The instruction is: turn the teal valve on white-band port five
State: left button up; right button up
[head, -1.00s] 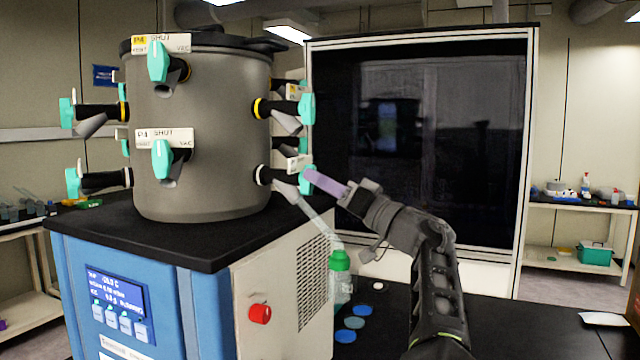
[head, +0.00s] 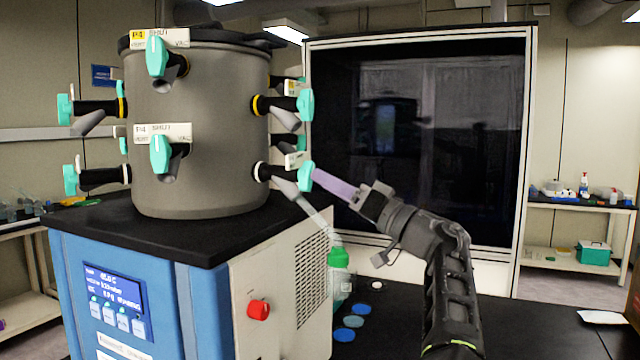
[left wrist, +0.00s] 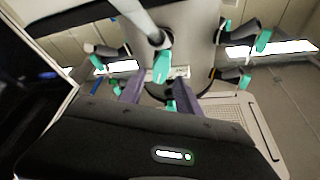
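A teal valve (head: 305,177) sits on the lower right port of the grey drum, whose base has a white band (head: 261,172). Its label (head: 296,160) is turned edge-on and unreadable. My left gripper (head: 334,184), with purple fingers, points at this valve from the right, its tips right beside it; I cannot tell whether they touch. In the left wrist view the two fingers (left wrist: 158,92) stand apart, with a teal handle (left wrist: 163,66) seen beyond and between them. My right gripper is not in view.
Other teal valves surround the drum, including a lower front one (head: 160,154) and a yellow-band one (head: 305,105) above. A green-capped bottle (head: 339,272) and blue discs (head: 350,322) stand below the arm. A dark-glass cabinet (head: 430,150) is behind.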

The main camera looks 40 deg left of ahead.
pick_arm(q)
jog(key=b+v, duration=0.1)
jog(key=v, duration=0.4)
jog(key=shift+o, duration=0.4)
